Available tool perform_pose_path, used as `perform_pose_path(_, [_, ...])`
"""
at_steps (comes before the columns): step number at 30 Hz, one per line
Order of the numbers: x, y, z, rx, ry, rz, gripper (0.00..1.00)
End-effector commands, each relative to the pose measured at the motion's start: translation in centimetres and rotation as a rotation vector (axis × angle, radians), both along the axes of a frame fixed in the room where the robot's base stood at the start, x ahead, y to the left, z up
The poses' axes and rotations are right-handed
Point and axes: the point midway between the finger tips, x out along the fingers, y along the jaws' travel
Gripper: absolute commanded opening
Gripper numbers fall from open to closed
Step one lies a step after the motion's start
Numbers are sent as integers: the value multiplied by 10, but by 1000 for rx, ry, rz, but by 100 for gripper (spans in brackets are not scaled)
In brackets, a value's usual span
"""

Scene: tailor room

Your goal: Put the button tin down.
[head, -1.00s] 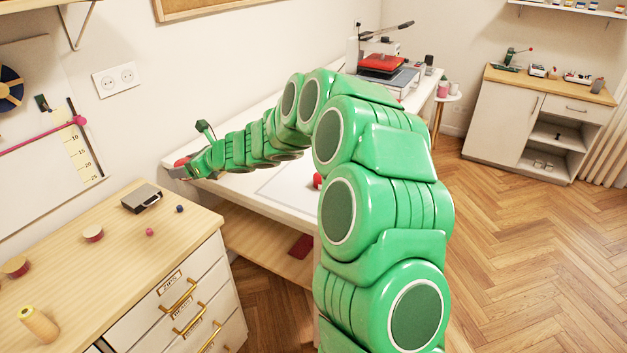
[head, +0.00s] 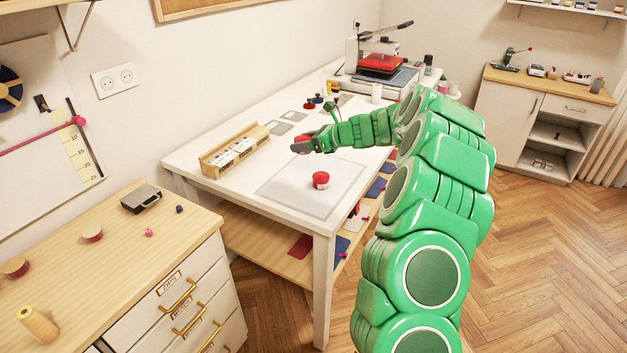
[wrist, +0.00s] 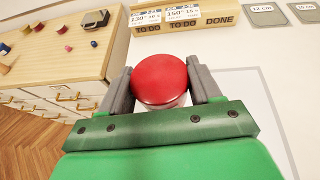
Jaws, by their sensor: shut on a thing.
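My gripper (head: 298,147) is shut on the button tin (wrist: 162,80), a round red-topped tin with a pale lower side. In the wrist view the tin sits between the two grey fingers (wrist: 163,92). In the head view only a bit of its red shows at the gripper. The gripper holds it over the white table (head: 215,148), behind the pale marked rectangle (head: 290,190). How high it is above the table I cannot tell.
A wooden box marked TO DO and DONE (head: 236,150) stands left of the gripper. Grey cards (head: 293,116) and small coloured items lie behind. A heat press (head: 378,75) stands at the far end. The marked rectangle is largely bare around the second tin.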

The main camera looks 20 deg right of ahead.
Motion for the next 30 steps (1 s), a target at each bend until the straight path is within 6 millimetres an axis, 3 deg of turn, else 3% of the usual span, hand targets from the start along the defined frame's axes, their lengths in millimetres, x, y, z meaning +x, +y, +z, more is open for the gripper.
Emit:
perform_pose_path(3, [-4,-25,-4,2,-3,-8,25])
perform_pose_path(7, [-6,-36,-8,2,-3,-10,25])
perform_pose_path(30, [61,-46,-41,2,0,-10,25])
